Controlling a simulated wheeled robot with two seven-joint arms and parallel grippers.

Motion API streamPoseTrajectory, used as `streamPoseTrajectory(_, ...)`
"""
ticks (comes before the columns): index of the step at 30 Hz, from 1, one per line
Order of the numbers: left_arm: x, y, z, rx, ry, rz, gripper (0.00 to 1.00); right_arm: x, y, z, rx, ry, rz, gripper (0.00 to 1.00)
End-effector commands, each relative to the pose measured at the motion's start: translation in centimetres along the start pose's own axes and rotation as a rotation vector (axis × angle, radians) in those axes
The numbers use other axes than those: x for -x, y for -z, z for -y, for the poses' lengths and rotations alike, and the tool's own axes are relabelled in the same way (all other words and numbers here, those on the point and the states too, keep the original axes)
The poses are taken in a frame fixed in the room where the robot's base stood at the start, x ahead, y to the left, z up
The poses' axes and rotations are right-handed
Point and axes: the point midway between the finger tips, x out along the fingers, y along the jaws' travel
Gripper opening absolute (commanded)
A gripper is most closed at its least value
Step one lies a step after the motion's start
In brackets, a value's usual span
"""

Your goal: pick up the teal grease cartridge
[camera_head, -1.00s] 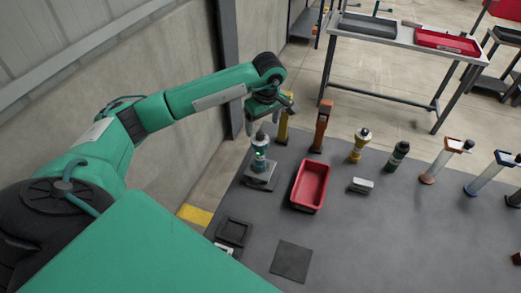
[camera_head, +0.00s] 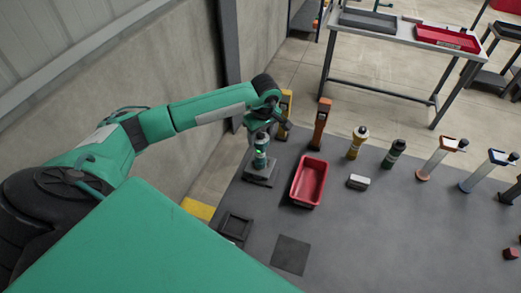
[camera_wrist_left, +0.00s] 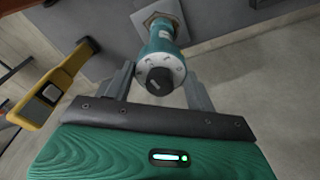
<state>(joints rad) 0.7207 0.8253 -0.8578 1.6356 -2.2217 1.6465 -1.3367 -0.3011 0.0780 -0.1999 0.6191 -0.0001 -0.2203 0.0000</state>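The teal grease cartridge (camera_head: 260,158) stands upright on a grey square base at the left of the table, right under my left gripper (camera_head: 262,135). In the left wrist view the cartridge (camera_wrist_left: 164,43) shows a dark round knob end turned toward the camera. There my left gripper (camera_wrist_left: 159,75) is open, with one finger on each side of the cartridge and gaps visible beside it. Its upper part is partly hidden by the gripper in the head view. My right gripper is not in view.
A red tray (camera_head: 308,182) stands just right of the cartridge. An orange device (camera_head: 320,125) and a yellow one (camera_head: 285,103) stand behind. The front middle of the table is mostly clear.

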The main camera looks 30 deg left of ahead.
Motion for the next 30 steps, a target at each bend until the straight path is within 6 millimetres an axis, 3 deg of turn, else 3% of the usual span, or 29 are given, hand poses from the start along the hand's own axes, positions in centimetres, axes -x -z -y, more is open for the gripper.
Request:
streamPoseTrajectory(1, 0.0, 0.0, 0.0, 0.000, 0.000, 0.000, 0.44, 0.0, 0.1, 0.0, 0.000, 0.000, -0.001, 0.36)
streamPoseTrajectory(6, 0.0, 0.0, 0.0, 0.000, 0.000, 0.000, 0.12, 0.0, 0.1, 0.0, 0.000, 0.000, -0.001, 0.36)
streamPoseTrajectory(20, 1.3, 0.2, -0.1, 0.000, -0.004, -0.001, 0.12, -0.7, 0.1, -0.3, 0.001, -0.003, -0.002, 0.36)
streamPoseTrajectory(26, 4.6, 0.7, -0.2, 0.001, -0.007, -0.002, 0.12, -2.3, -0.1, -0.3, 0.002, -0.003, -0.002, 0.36)
streamPoseTrajectory(30, 8.6, 1.2, -0.1, 0.000, -0.009, -0.005, 0.12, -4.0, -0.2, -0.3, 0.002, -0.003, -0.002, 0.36)
